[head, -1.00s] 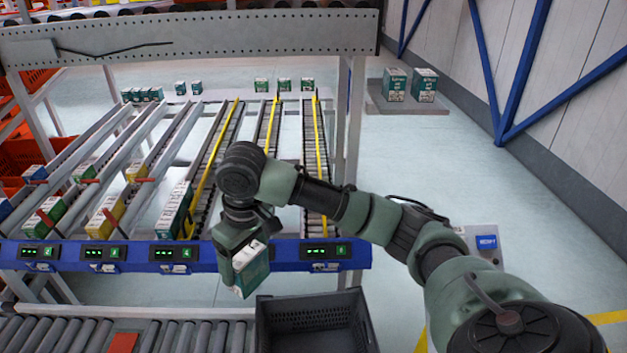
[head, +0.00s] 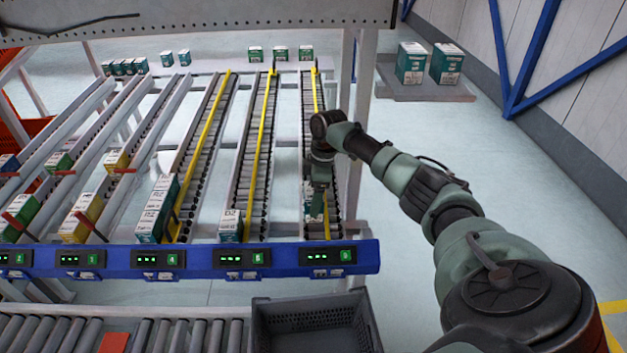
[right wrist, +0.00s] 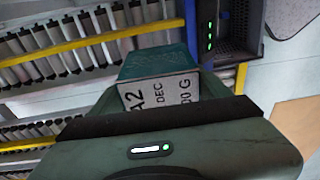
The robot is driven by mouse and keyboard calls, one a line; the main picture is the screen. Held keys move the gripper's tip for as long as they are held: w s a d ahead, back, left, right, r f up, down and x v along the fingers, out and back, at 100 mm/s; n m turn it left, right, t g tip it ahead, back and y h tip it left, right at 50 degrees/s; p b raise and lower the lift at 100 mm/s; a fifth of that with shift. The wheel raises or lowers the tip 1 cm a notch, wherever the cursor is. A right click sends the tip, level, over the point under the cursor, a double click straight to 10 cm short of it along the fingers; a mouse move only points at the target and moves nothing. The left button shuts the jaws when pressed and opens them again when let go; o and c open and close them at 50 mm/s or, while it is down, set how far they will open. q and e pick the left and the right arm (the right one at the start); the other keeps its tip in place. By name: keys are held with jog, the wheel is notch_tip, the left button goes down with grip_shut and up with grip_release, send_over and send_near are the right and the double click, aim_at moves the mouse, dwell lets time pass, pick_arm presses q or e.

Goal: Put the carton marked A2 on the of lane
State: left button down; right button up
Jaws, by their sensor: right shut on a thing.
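The carton marked A2 (right wrist: 160,85) is teal with a white printed face, close up in the right wrist view. In the head view it shows small as a teal piece (head: 314,208), partly hidden by my gripper. My right gripper (head: 317,192) is shut on this carton, over the front part of the rightmost roller lane (head: 308,150). I cannot tell whether the carton touches the rollers. My left gripper is not in view.
A carton marked D2 (head: 230,226) stands on the neighbouring lane to the left. A blue front rail (head: 200,260) with lit displays crosses the lane ends. A dark empty crate (head: 315,320) sits below. A grey post (head: 365,100) stands right of the lanes.

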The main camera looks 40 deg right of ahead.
jog(key=shift+r, duration=0.15)
jog(key=shift+s+a+r, duration=0.1)
jog(key=shift+s+a, duration=0.05)
jog(key=shift+s, duration=0.05)
jog(key=shift+s+a+b, duration=0.2)
jog(key=shift+s+b, duration=0.05)
jog(key=shift+b, duration=0.2)
jog(key=shift+f+b, duration=0.35)
notch_tip(320, 180, down, 4)
jog(key=b, duration=0.3)
jog(key=shift+w+d+f+b, duration=0.15)
jog(key=shift+f+b, duration=0.1)
jog(key=shift+b, duration=0.15)
jog(key=shift+f+b, duration=0.35)
jog(key=shift+f, duration=0.75)
jog(key=shift+r, duration=0.1)
